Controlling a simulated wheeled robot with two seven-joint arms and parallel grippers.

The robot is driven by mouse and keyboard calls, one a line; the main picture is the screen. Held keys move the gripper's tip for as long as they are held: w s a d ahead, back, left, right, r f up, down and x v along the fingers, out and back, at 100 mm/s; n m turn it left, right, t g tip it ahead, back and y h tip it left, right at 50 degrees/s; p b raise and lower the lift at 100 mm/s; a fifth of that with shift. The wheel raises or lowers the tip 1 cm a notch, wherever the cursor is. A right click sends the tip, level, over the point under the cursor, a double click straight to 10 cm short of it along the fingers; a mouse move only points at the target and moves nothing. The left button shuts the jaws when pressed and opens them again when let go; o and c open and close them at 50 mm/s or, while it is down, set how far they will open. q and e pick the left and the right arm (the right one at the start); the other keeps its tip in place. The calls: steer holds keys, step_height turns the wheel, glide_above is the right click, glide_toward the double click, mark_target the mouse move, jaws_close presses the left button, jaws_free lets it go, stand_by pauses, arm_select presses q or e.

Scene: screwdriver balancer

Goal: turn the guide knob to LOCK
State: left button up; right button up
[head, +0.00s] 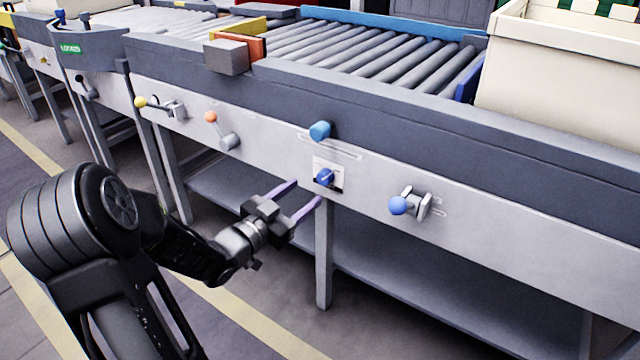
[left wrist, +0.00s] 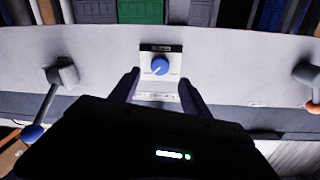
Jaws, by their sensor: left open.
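The guide knob (head: 324,177) is a small blue knob on a white plate on the conveyor's grey front panel. It also shows in the left wrist view (left wrist: 160,66), upper middle, with a small dark label above it that is too small to read. My left gripper (head: 308,192) is open and empty, its two purple fingers pointing at the panel just left of and below the knob. In the left wrist view the fingers (left wrist: 158,84) lie on either side of the knob's plate, and the knob looks apart from them. My right gripper is not in view.
A blue ball (head: 320,131) sits above the knob. A blue-ended lever (head: 398,205) is to the right; orange (head: 211,117) and yellow (head: 141,102) levers are to the left. A cream crate (head: 560,75) stands on the conveyor. A table leg (head: 324,260) stands below the knob.

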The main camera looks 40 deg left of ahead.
mark_target(322, 180)
arm_select(q)
steer(key=w+b, duration=0.2)
steer(key=w, duration=0.3)
steer(key=shift+w+d+f, duration=0.1)
steer(key=shift+f, duration=0.05)
steer(key=shift+w+b, duration=0.3)
steer(key=shift+w, duration=0.4)
steer(key=shift+r, duration=0.2)
steer(key=shift+c, duration=0.5)
jaws_close()
